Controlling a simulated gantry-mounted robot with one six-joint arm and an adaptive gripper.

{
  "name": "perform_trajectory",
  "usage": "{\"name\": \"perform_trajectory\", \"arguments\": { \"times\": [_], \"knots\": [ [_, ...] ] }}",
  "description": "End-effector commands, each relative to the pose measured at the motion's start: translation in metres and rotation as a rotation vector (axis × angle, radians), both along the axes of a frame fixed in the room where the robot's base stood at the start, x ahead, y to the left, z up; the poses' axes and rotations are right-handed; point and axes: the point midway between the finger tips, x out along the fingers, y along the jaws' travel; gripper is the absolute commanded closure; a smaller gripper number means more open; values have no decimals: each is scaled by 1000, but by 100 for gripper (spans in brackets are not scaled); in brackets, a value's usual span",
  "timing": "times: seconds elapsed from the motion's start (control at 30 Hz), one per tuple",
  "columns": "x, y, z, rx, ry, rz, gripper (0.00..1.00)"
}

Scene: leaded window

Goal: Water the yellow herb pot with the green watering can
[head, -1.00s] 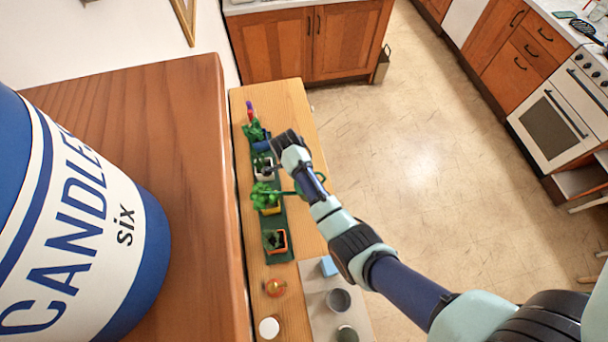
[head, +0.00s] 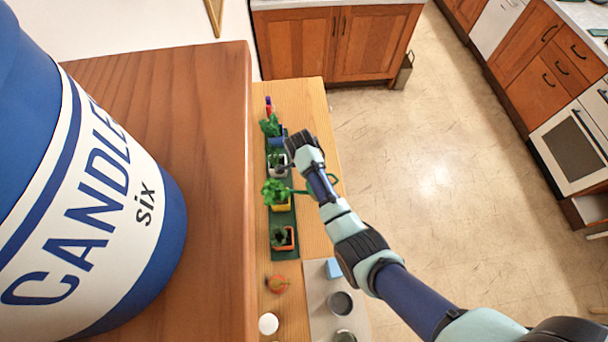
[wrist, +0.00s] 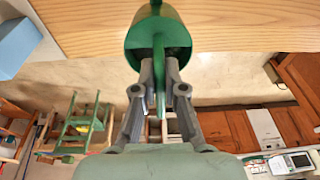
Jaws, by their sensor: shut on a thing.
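The yellow herb pot (head: 281,206) stands in a row of pots on the wooden counter in the head view, with a bushy green herb (head: 275,190) in it. The green watering can shows only in parts there: a thin green piece (head: 300,191) left of my arm, beside the herb, and a green loop right of it. My arm hides the rest. In the wrist view my gripper (wrist: 160,70) is shut on the can's handle, with the can's green body (wrist: 158,40) just beyond the fingertips. I cannot tell how far the can is tilted, and no water is visible.
The pots stand on a dark green strip (head: 285,250): a blue one (head: 276,142), a white one (head: 277,160) and an orange one (head: 284,239). A light blue block (head: 333,268) and grey cups are nearer. A large candle tin (head: 90,190) fills the left.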

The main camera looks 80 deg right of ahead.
Motion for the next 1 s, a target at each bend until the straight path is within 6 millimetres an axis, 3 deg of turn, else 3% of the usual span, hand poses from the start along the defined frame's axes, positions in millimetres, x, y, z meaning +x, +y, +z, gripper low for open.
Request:
{"name": "perform_trajectory", "arguments": {
  "times": [0.47, 1.0],
  "knots": [
    [0, -1, 1, -2, 0, 0, 100],
    [9, 2, 16, -33, 105, 0, 100]
  ]
}}
